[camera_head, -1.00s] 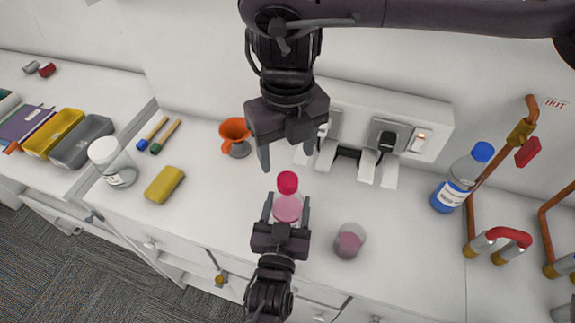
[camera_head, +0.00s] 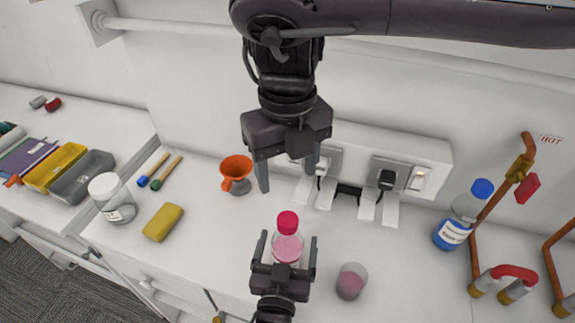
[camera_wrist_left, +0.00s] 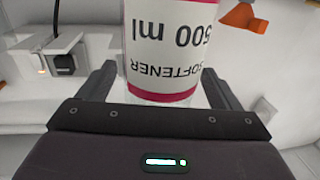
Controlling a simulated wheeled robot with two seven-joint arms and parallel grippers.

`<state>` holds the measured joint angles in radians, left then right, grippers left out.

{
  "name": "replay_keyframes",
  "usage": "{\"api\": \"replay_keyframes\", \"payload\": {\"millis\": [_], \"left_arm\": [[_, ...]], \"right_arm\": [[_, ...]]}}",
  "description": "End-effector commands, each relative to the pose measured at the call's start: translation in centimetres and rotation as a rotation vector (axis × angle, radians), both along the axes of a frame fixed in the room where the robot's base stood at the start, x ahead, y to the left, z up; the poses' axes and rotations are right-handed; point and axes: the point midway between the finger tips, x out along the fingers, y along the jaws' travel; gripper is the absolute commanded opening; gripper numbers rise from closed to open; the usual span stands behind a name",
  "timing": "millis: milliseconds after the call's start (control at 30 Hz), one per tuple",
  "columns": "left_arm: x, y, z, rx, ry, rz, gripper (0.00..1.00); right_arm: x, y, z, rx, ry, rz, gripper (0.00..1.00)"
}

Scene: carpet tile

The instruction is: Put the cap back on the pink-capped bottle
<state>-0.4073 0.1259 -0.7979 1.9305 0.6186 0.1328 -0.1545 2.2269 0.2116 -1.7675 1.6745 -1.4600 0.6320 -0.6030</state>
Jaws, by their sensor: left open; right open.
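The pink-capped bottle (camera_head: 287,250) stands upright on the counter, with pink liquid inside. Its pink cap (camera_head: 287,222) sits on top of its neck; how tightly cannot be told. My left gripper (camera_head: 287,240) is open, with one finger on each side of the bottle and a gap showing. The left wrist view shows the bottle's white label (camera_wrist_left: 170,45) between the spread fingers. My right gripper (camera_head: 288,178) is open and empty, pointing down above and behind the cap.
A cup of pink liquid (camera_head: 351,281) stands right of the bottle. An orange funnel (camera_head: 236,168), yellow sponge (camera_head: 163,222) and white-lidded jar (camera_head: 115,200) are left. A blue-capped bottle (camera_head: 458,222) and pipes (camera_head: 490,195) are right. A socket strip (camera_head: 345,165) is behind.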

Motion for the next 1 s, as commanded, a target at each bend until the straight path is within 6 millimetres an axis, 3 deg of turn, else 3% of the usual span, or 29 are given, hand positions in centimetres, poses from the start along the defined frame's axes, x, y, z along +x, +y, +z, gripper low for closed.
{"api": "replay_keyframes", "payload": {"millis": [233,633,1000], "left_arm": [[-1.0,0.1,-0.3,0.0,0.001,-0.001,0.86],[-7.0,1.1,-0.3,0.0,0.002,-0.001,0.86],[-7.7,1.2,0.0,0.0,0.0,0.0,0.86]], "right_arm": [[0.0,0.0,-0.5,0.0,0.0,0.0,0.61],[0.0,0.0,-2.5,0.0,0.0,0.0,0.61],[0.0,0.0,-2.6,0.0,0.0,0.0,0.61]]}}
